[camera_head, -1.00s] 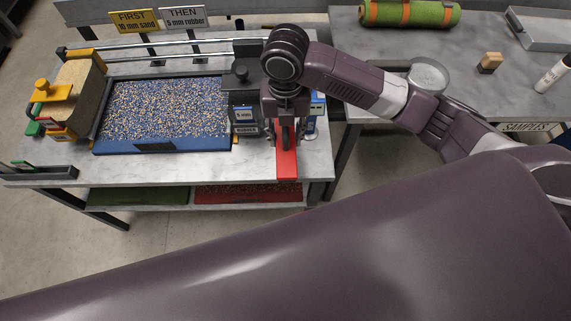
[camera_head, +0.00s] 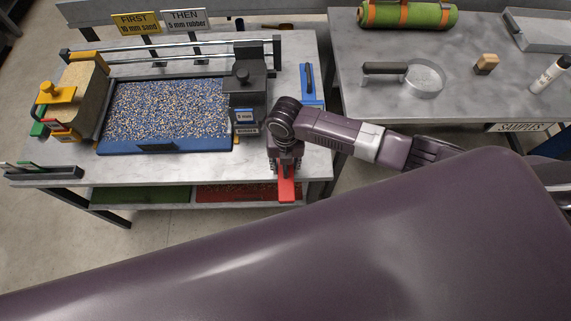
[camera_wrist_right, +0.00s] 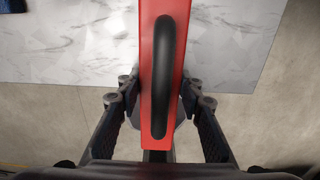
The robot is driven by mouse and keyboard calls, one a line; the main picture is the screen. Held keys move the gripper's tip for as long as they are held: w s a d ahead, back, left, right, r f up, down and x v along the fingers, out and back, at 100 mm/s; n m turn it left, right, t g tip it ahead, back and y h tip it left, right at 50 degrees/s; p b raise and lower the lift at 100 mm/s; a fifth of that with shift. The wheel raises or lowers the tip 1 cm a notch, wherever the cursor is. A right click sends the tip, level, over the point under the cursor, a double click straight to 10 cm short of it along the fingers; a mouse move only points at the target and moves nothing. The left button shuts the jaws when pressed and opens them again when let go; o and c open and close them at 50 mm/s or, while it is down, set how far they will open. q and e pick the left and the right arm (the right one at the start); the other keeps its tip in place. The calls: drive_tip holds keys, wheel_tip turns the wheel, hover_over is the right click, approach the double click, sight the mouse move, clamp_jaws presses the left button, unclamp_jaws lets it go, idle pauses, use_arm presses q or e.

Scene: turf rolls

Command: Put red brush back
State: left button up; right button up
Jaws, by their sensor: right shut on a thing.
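The red brush (camera_head: 286,190), a flat red block with a black handle, is in my right gripper (camera_head: 284,166) at the front right edge of the left table. In the right wrist view the gripper (camera_wrist_right: 160,105) has its fingers closed on the brush's sides, and the red body and black handle (camera_wrist_right: 163,70) show between them. The brush's far end runs out of the top of that view. A blue brush-like block with a black handle (camera_head: 312,83) lies at the table's right side. My left gripper is not in view.
The left table (camera_head: 200,174) carries a blue tray of speckled granules (camera_head: 165,145), a black hopper (camera_head: 247,90) marked 5 mm and a yellow-topped hopper (camera_head: 78,88). A rail spans behind them. The right table (camera_head: 385,105) holds a green roll (camera_head: 425,16) and a handled round dish (camera_head: 423,78).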

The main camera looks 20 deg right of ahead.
drive_tip(key=shift+f, duration=0.1)
drive_tip(key=o, duration=1.3)
drive_tip(key=shift+r, duration=0.25)
wheel_tip(320, 180, up, 12)
drive_tip(key=shift+f+b, duration=0.1)
drive_tip(key=shift+b, duration=0.65)
